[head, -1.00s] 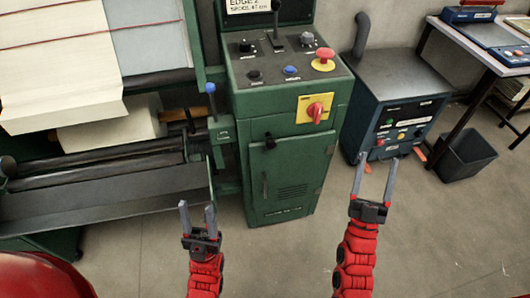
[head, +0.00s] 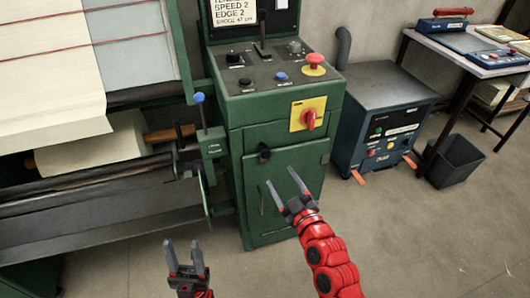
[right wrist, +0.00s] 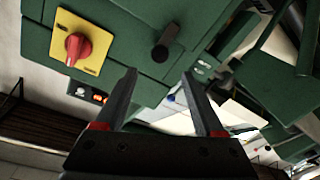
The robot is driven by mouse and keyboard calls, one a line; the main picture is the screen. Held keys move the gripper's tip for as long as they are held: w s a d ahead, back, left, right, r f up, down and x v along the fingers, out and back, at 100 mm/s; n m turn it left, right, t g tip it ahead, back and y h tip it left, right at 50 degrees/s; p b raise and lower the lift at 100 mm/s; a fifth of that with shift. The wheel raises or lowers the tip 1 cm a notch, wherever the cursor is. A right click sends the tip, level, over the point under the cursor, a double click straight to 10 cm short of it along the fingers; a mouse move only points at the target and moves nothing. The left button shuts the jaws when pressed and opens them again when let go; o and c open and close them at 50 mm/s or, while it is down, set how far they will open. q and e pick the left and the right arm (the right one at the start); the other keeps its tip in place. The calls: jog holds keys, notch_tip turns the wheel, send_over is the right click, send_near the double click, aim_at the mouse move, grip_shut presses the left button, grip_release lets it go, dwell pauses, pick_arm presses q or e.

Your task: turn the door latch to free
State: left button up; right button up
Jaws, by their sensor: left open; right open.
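The door latch (head: 264,153) is a small black knob at the upper left of the green cabinet door (head: 284,152). It also shows as a dark stub in the right wrist view (right wrist: 166,42), a little beyond the fingertips; I cannot tell its turn angle. My right gripper (head: 280,176) is open and empty, in front of the door and just below the latch in the head view. It does not appear to touch the latch. My left gripper (head: 182,243) is open and empty, low and to the left, away from the door.
A red rotary switch (head: 308,119) on a yellow plate sits above the door. A control panel with a red mushroom button (head: 314,64) tops the cabinet. A roller machine (head: 100,190) stands left, a blue-grey unit (head: 385,110) right. Floor in front is clear.

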aim_at(267, 156)
jog(key=x, duration=1.2)
jog(key=shift+d+p, duration=0.1)
jog(key=shift+p, duration=0.2)
jog(key=shift+c, duration=0.2)
grip_shut()
